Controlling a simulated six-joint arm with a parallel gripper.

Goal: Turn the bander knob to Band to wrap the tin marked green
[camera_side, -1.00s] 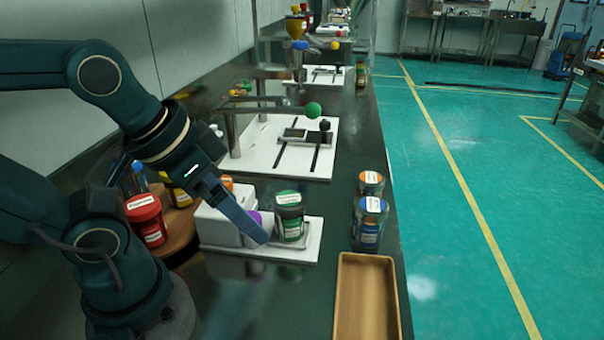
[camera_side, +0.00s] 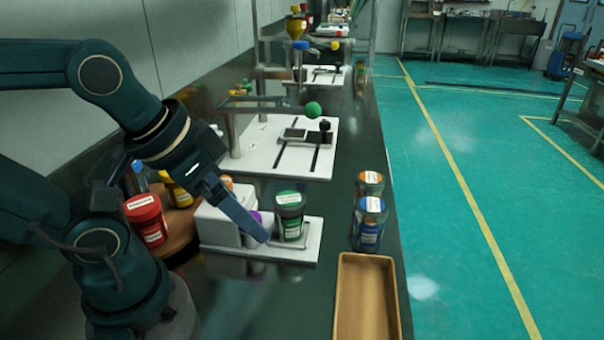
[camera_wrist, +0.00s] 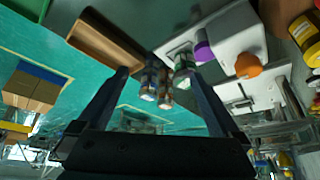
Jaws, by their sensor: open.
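The green-labelled tin (camera_side: 289,220) stands upright on the white base of a box-shaped unit (camera_side: 217,226), which appears to be the bander. The tin also shows in the wrist view (camera_wrist: 184,70). A purple round knob (camera_side: 252,219) sits between the white box and the tin; it is clear in the wrist view (camera_wrist: 203,50). An orange round part (camera_wrist: 248,66) sits on the other side of the box. No Band marking is readable. My gripper (camera_side: 262,236) is open and empty, its fingers in front of the box and purple knob in the side view. It is beyond my view whether they touch anything.
A wooden tray (camera_side: 342,300) lies at the bench's front edge. A red jar (camera_side: 146,220) and a yellow one (camera_side: 178,192) stand left. A white station with a green ball (camera_side: 313,110) is farther back.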

